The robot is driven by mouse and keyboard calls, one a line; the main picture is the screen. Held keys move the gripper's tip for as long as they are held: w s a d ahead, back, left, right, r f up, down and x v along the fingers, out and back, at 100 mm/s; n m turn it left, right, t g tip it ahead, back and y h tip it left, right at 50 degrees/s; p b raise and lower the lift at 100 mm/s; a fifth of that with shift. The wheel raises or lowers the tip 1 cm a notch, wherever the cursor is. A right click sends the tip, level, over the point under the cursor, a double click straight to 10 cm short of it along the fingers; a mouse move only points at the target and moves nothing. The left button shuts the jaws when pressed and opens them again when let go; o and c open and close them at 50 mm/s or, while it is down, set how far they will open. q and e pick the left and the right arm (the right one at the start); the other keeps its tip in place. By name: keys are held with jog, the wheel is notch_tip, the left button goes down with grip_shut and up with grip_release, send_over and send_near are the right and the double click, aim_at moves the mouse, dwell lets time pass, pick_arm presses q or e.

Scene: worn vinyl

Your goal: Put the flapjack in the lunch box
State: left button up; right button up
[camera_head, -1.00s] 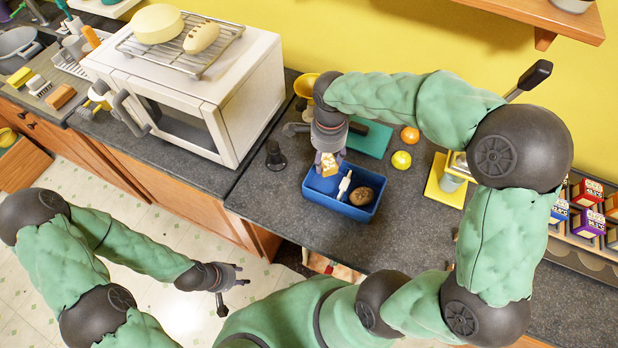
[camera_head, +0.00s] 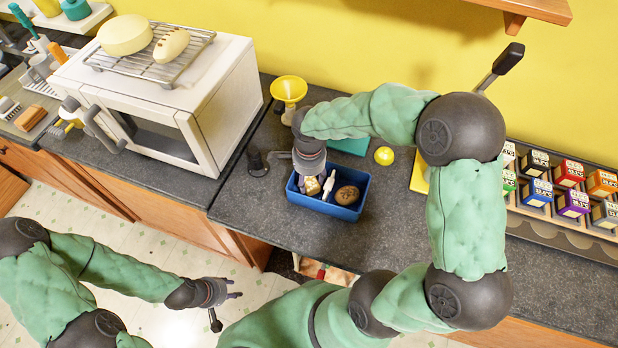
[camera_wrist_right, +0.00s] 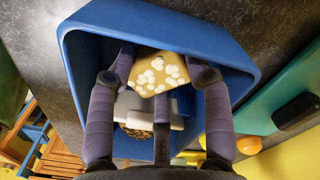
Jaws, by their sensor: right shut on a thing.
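The blue lunch box (camera_head: 345,213) stands open on the dark counter; its wall also shows in the right wrist view (camera_wrist_right: 238,52). My right gripper (camera_head: 308,186) reaches down into its left part. It is shut on the flapjack (camera_wrist_right: 160,76), a tan block with pale oat spots, which also shows in the head view (camera_head: 312,188). The flapjack is within the box walls; whether it touches the floor is hidden. A white item (camera_head: 328,186) and a brown oval item (camera_head: 347,195) lie beside it. My left gripper (camera_head: 232,294) hangs away from the counter; its opening is unclear.
A white microwave (camera_head: 215,110) with a wire rack on top stands left. Behind the box are a yellow funnel (camera_head: 289,90), a teal item (camera_head: 350,146) and a yellow ball (camera_head: 384,156). A rack of small boxes (camera_head: 560,225) stands right. Counter right of the box is clear.

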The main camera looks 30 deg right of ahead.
aim_at(309, 179)
jog(key=shift+f, duration=0.1)
jog(key=shift+f, duration=0.15)
jog(key=o, duration=0.9)
jog(key=shift+r, duration=0.4)
notch_tip(309, 179, up, 12)
jog(key=shift+f+p, duration=0.15)
jog(key=shift+p, duration=1.1)
